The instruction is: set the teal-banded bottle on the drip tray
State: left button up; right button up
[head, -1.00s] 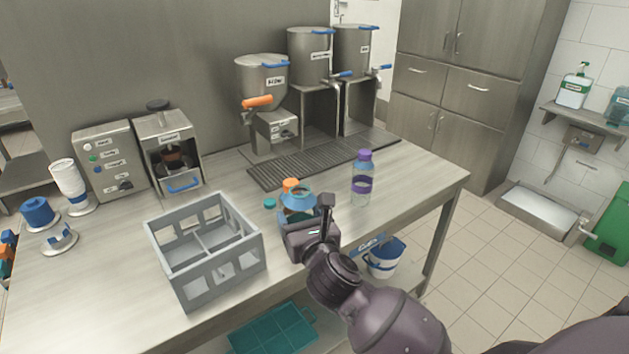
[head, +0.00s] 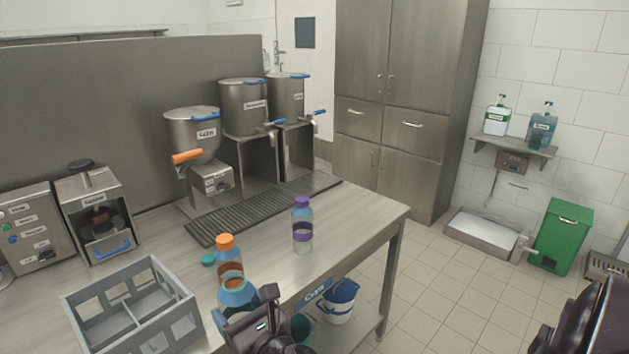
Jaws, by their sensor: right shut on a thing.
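My right gripper (head: 240,318) is at the bottom centre of the head view, at the near edge of the table. The drip tray (head: 240,218), a long dark grooved strip, lies empty beneath the dispensers. My left gripper is not in view.
A purple-capped bottle (head: 302,228) stands right of the tray, near the table's right part. A grey divided crate (head: 133,306) is at the front left. Three steel dispensers (head: 193,135) stand behind the tray. The table (head: 345,225) is clear at right.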

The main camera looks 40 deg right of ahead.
aim_at(316, 181)
jog(key=i+l+u, duration=0.15)
jog(key=l, duration=0.95)
jog(key=i+l+u, duration=0.2)
jog(key=l, duration=0.9)
jog(key=l+u, duration=0.2)
jog(key=l, duration=1.15)
